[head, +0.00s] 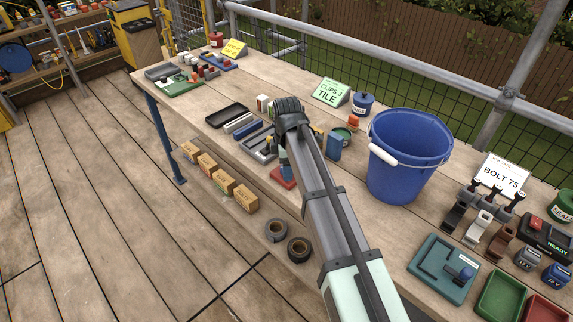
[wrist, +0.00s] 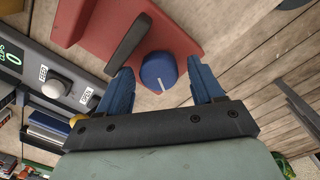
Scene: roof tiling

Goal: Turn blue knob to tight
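In the wrist view a round blue knob (wrist: 159,73) with a white pointer line stands on a red plate (wrist: 185,42). The line points toward the near side of the knob, toward my gripper. A dark bar (wrist: 128,42) lies on the plate just left of the knob. My gripper (wrist: 162,82) is open, with one blue finger on each side of the knob. I see gaps between the fingers and the knob; I cannot tell its exact height over it. In the head view the red plate (head: 283,178) shows partly below my gripper; my arm hides the knob.
A grey panel (wrist: 65,75) with a white knob and small labels lies left of the plate. In the head view a blue bucket (head: 408,155) stands right of my arm. A teal fixture (head: 432,268) with another blue round part is at the lower right.

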